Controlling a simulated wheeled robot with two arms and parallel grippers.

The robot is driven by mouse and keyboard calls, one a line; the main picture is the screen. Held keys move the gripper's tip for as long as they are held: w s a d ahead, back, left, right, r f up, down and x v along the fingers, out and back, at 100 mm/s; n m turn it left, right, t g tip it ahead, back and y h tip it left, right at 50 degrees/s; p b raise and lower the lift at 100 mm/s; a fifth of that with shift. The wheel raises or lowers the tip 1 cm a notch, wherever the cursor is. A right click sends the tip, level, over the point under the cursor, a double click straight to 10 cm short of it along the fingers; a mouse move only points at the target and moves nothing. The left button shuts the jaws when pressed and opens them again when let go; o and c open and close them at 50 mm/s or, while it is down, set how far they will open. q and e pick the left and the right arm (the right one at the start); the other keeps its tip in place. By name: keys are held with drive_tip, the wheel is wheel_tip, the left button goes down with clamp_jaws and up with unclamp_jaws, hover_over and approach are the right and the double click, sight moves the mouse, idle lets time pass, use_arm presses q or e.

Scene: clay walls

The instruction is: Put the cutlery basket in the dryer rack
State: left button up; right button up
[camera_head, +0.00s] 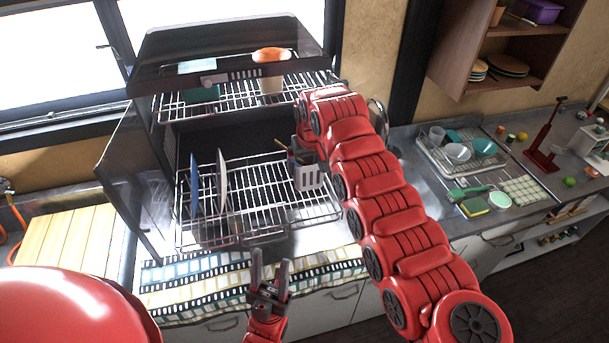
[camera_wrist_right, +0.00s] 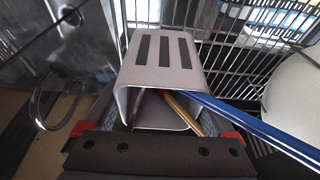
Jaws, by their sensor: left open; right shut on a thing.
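The cutlery basket (camera_head: 308,178) is a small white box with slots. It is at the right part of the lower wire shelf of the dryer rack (camera_head: 265,208). I cannot tell whether it touches the wires. In the right wrist view the basket (camera_wrist_right: 165,62) is tilted, with blue and tan handles sticking out. My right gripper (camera_head: 299,150) is shut on the basket, its fingers mostly hidden by the arm in the head view. My left gripper (camera_head: 270,259) is open and empty in front of the rack, over the counter edge.
A blue plate (camera_head: 194,185) and a white plate (camera_head: 222,182) stand at the left of the lower shelf. An orange-topped cup (camera_head: 271,75) is on the upper shelf. A striped cloth (camera_head: 200,288) lies in front. A dish tray (camera_head: 462,152) stands on the right counter.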

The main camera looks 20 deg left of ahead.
sight(307, 180)
wheel_tip(307, 180, down, 5)
drive_tip(key=p, duration=0.3)
drive_tip(key=shift+w+f, duration=0.1)
drive_tip(key=shift+f, duration=0.2)
drive_tip(key=shift+w, duration=0.1)
